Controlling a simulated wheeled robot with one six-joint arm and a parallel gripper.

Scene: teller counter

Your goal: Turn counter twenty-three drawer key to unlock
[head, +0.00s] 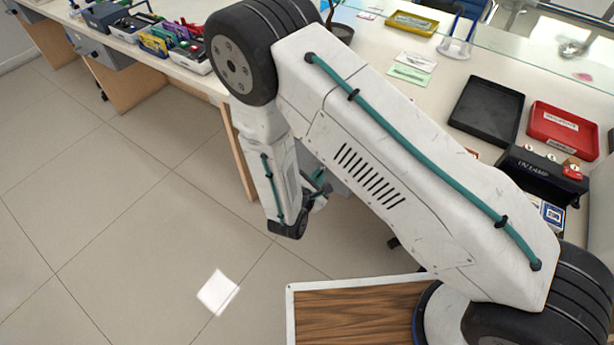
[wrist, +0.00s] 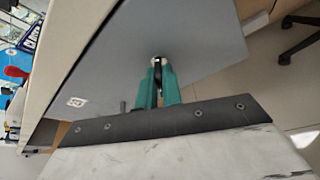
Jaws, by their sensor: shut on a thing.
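In the wrist view, the two teal fingers of my gripper (wrist: 160,84) are closed together on a small dark key (wrist: 158,74). The key is at a silver round lock (wrist: 158,60) on the grey drawer front (wrist: 205,50). The fingers hide most of the key, so I cannot tell how far it is turned. A small white label (wrist: 76,102) is on the drawer front, too small to read. In the head view, my gripper (head: 318,190) is under the counter edge, and my arm hides most of the drawer.
The counter top holds a black tray (head: 487,110), a red tray (head: 563,132), a black UV lamp (head: 545,172) and a yellow tray (head: 412,23). Another grey drawer (head: 104,54) hangs at left. A chair (wrist: 302,30) shows in the wrist view. The tiled floor at left is clear.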

